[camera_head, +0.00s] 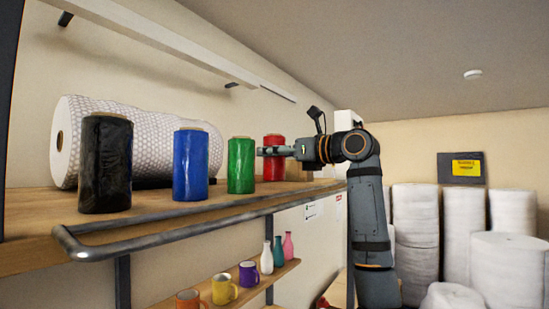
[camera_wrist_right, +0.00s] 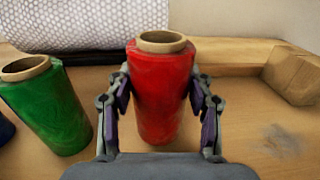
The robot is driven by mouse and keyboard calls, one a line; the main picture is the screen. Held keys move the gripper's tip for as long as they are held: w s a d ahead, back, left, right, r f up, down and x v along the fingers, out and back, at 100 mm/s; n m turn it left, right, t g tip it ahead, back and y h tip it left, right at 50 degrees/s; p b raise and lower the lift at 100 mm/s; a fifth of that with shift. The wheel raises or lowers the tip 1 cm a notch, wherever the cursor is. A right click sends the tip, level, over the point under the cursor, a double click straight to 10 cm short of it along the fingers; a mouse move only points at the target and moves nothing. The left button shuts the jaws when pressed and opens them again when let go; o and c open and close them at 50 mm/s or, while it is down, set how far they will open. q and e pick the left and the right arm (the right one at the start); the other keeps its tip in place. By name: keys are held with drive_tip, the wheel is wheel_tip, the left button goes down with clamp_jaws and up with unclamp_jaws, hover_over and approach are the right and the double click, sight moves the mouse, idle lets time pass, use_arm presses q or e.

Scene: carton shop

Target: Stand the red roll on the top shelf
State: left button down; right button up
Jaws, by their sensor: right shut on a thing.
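The red roll (camera_head: 273,171) is upright at the right end of a row of rolls on the wooden top shelf (camera_head: 160,213). My right gripper (camera_head: 266,151) is shut on the red roll. In the right wrist view the red roll (camera_wrist_right: 163,95) is between the two fingers of my right gripper (camera_wrist_right: 161,105), with one finger on each side. The roll appears to rest on or just over the shelf board; its lower end is close to the wood, and I cannot tell whether it touches. My left gripper is not in view.
A green roll (camera_head: 241,166), a blue roll (camera_head: 190,166) and a black roll (camera_head: 105,164) stand to the left. Bubble wrap (camera_head: 150,130) lies behind them. A metal rail (camera_head: 200,225) runs along the shelf front. Mugs and bottles stand on a lower shelf (camera_head: 230,300).

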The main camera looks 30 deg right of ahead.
drive_tip(key=shift+w+f, duration=0.2)
drive_tip(key=shift+f, duration=0.5)
drive_tip(key=shift+w+f, duration=0.2)
drive_tip(key=shift+d, duration=0.2)
drive_tip(key=shift+s, duration=0.15)
drive_tip(key=shift+s+a+f+b, duration=0.1)
drive_tip(key=shift+f+b, duration=0.1)
drive_tip(key=shift+b, duration=0.1)
drive_tip(key=o, duration=1.1)
drive_tip(key=shift+a+r, duration=0.1)
drive_tip(key=shift+c, duration=0.2)
drive_tip(key=shift+o, duration=1.1)
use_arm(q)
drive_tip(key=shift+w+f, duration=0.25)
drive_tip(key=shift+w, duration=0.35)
use_arm(e)
drive_tip(key=shift+o, duration=0.3)
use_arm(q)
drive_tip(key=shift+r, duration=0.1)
